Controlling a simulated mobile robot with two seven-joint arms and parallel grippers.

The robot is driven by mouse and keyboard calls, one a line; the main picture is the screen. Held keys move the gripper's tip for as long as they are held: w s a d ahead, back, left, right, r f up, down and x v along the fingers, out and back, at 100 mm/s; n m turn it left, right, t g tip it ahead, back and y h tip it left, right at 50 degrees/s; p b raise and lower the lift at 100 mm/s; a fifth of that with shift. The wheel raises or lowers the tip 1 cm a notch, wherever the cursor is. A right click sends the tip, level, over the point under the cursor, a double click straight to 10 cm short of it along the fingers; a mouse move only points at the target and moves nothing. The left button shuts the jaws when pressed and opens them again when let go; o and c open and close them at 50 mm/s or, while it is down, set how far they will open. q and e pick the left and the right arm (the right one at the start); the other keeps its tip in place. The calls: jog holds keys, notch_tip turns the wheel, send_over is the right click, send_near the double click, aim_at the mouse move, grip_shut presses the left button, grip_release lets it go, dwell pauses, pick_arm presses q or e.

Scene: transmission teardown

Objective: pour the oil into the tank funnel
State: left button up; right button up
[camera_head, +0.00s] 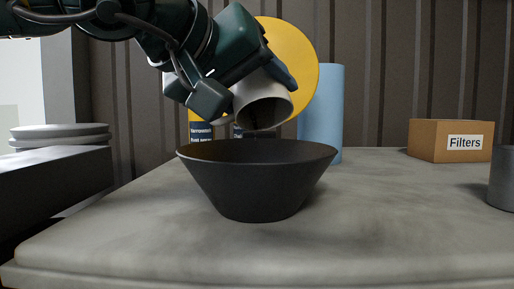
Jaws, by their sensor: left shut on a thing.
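My left gripper (238,92) comes in from the upper left and is shut on a light grey cup-like container (250,92). The container is tipped, its open mouth facing down and toward me, above the back rim of a wide black funnel (258,185). The funnel stands on the grey tabletop, its wide mouth up. The inside of the container looks dark near its lower lip; I cannot tell whether oil is flowing. The inside of the funnel is mostly hidden by its front wall. My right gripper is not in view.
Behind the funnel stand a yellow round object (300,62), labelled bottles (201,133) and a blue cylinder (325,110). A cardboard Filters box (428,138) is at the back right, and a dark grey cylinder (503,178) at the right edge. The tabletop (390,215) right of the funnel is clear.

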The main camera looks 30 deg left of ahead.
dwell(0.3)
pick_arm(q)
jog(key=shift+w+a+r+p, duration=0.1)
jog(key=shift+r+p, duration=0.35)
jog(key=shift+p, duration=0.4)
jog(key=p, duration=0.1)
jog(key=r+n+g+h+p, duration=0.1)
jog(key=p, duration=0.1)
jog(key=shift+w+a, duration=0.2)
jog(key=shift+a, duration=0.15)
jog(key=p, duration=0.1)
jog(key=n+g+p, duration=0.1)
jog(key=shift+w+a+f+h+p, duration=0.15)
jog(key=shift+w+a+h+p, duration=0.15)
jog(key=shift+p, duration=0.05)
jog(key=shift+w+a+f+n+g+h+p, duration=0.2)
jog(key=shift+f+n+g+p, duration=0.1)
jog(key=shift+f, duration=0.1)
jog(key=shift+w+a+f+n+g+h+p, duration=0.1)
jog(key=shift+f+n+g+h+p, duration=0.1)
jog(key=shift+f+g, duration=0.15)
jog(key=shift+s+f, duration=0.15)
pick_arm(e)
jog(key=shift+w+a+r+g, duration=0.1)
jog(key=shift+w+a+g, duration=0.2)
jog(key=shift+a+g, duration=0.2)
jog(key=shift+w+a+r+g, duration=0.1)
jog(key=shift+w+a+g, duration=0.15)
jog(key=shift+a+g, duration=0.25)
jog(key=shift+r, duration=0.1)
